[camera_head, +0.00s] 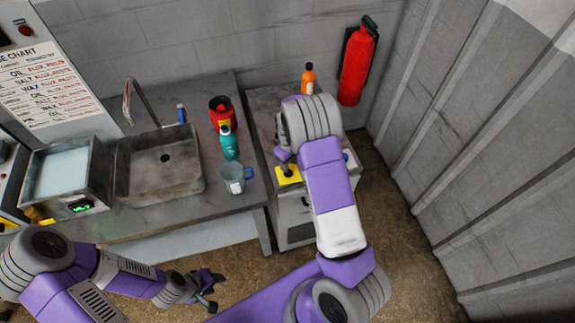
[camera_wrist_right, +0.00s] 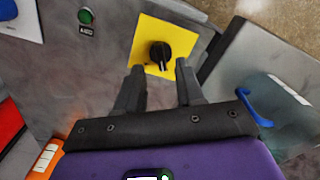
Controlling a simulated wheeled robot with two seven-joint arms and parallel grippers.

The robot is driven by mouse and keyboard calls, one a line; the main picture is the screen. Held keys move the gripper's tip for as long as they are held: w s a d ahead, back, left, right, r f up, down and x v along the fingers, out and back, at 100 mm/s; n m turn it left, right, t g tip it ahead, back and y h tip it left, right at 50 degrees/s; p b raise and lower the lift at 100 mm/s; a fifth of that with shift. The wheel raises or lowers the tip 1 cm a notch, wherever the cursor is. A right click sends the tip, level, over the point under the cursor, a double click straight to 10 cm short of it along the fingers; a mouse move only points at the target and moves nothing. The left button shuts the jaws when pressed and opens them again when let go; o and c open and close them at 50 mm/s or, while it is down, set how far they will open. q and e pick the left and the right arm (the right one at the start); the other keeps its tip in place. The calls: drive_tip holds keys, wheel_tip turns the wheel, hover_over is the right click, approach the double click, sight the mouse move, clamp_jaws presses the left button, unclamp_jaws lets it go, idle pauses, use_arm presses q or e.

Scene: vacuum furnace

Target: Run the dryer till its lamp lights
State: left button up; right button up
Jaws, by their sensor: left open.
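The dryer is a grey cabinet (camera_head: 300,215) right of the sink bench. On its top a black knob (camera_wrist_right: 160,53) sits on a yellow plate (camera_wrist_right: 185,38); the plate also shows in the head view (camera_head: 290,178). A round green lamp (camera_wrist_right: 85,17) with a small label is beside the plate; I cannot tell whether it is lit. My right gripper (camera_wrist_right: 160,72) is open, its two fingers apart and pointing at the knob, with a gap between them. My right arm hides much of the dryer top in the head view. My left gripper (camera_head: 211,290) is open and empty in front of the bench.
A clear cup (camera_head: 233,178) with a blue handle stands at the bench edge near the dryer. A teal bottle (camera_head: 229,144) and a red container (camera_head: 222,113) stand behind it. An orange bottle (camera_head: 308,80) and a red extinguisher (camera_head: 356,65) are farther back. The floor at right is clear.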

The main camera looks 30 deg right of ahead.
wheel_tip(320, 180, down, 4)
drive_tip(key=shift+f, duration=0.1)
drive_tip(key=shift+s, duration=0.1)
clamp_jaws()
